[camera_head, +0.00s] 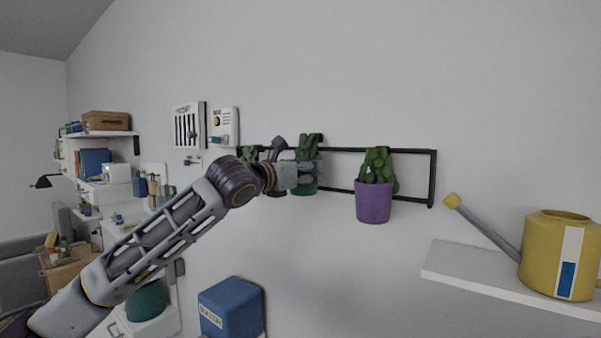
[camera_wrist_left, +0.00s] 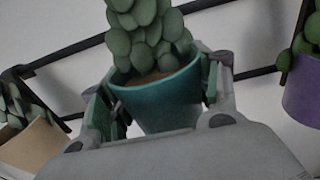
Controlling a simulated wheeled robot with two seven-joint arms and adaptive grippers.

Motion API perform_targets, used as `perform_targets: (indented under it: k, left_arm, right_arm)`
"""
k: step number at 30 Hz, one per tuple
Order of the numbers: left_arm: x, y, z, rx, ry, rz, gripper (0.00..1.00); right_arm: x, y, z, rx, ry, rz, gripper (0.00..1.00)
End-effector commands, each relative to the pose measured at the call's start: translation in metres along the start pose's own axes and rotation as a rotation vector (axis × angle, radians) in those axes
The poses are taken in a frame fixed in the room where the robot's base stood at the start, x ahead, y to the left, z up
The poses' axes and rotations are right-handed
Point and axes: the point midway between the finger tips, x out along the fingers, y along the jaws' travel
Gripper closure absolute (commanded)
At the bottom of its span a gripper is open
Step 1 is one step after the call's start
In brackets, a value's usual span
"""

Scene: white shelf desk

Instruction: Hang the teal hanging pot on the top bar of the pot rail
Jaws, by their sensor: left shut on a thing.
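The teal hanging pot (camera_wrist_left: 162,98) holds a green leafy plant and sits between the two fingers of my left gripper (camera_wrist_left: 160,92), which is shut on it. In the head view the teal pot (camera_head: 304,188) is partly hidden behind my left gripper (camera_head: 303,176). It is in front of or at the black pot rail (camera_head: 435,178) on the wall, left of the purple pot. I cannot tell whether the pot's hook touches the top bar. My right gripper is not in view.
A purple pot (camera_head: 373,202) with a plant hangs on the rail to the right. A tan pot (camera_wrist_left: 32,146) is at the left in the wrist view. A yellow watering can (camera_head: 560,256) stands on a white shelf (camera_head: 470,268). A blue box (camera_head: 231,308) is below.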

Motion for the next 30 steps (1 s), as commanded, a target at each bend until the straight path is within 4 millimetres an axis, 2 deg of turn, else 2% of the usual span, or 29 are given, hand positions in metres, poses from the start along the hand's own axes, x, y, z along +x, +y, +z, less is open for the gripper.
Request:
perform_targets:
  k: [15, 30]
  left_arm:
    - [0.001, 0.0, -0.021, 0.0, -0.002, 0.0, 0.8]
    - [0.001, 0.0, -0.025, 0.0, -0.002, 0.0, 0.8]
  right_arm:
    - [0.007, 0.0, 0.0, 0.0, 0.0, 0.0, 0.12]
    - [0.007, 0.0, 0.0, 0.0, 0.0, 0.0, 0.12]
